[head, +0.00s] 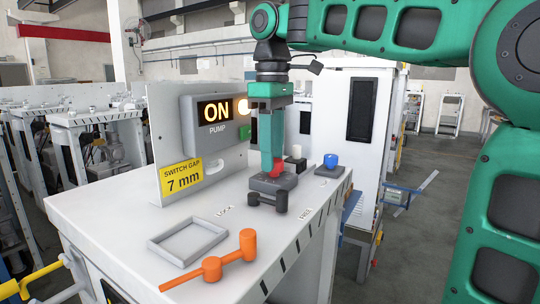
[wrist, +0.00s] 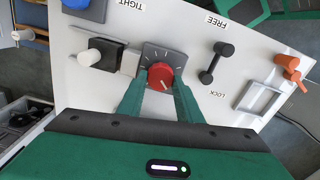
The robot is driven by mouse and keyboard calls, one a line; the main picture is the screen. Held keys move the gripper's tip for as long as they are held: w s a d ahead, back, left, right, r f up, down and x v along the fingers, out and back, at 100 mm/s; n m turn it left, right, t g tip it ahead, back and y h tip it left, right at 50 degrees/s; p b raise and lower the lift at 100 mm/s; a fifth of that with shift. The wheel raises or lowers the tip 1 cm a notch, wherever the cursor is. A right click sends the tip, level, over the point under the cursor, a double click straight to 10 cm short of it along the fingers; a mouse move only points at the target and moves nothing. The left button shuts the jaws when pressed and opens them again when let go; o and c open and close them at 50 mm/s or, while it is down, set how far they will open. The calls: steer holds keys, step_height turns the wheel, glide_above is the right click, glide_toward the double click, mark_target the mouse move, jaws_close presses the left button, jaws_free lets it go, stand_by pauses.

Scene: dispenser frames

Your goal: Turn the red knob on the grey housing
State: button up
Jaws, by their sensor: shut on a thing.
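The red knob (wrist: 160,76) sits on a dark grey square housing (wrist: 163,52) with pale tick marks around it, in the middle of the wrist view. My gripper (wrist: 160,87) is shut on the knob, with one green finger at each side of it. In the head view, my gripper (head: 271,166) points straight down from above. Only a bit of the red knob (head: 278,168) shows between its fingers, over the grey housing (head: 266,183) on the white bench top. The fingers hide most of the knob, and no pointer on it can be made out.
A black lever (wrist: 216,62) stands beside the housing, between FREE and LOCK labels. An orange handle (head: 212,268) and an empty grey tray (head: 155,249) are at the front. A blue knob (head: 330,161) is at the right. A lit ON panel (head: 190,133) stands behind.

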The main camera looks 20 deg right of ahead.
steer(key=m, duration=0.5)
steer(key=shift+d+f, duration=0.1)
steer(key=shift+d, duration=0.05)
steer(key=o, duration=1)
steer(key=shift+w, duration=0.1)
steer(key=shift+o, duration=0.2)
steer(key=shift+w+r, duration=0.1)
steer(key=shift+r, duration=3.65)
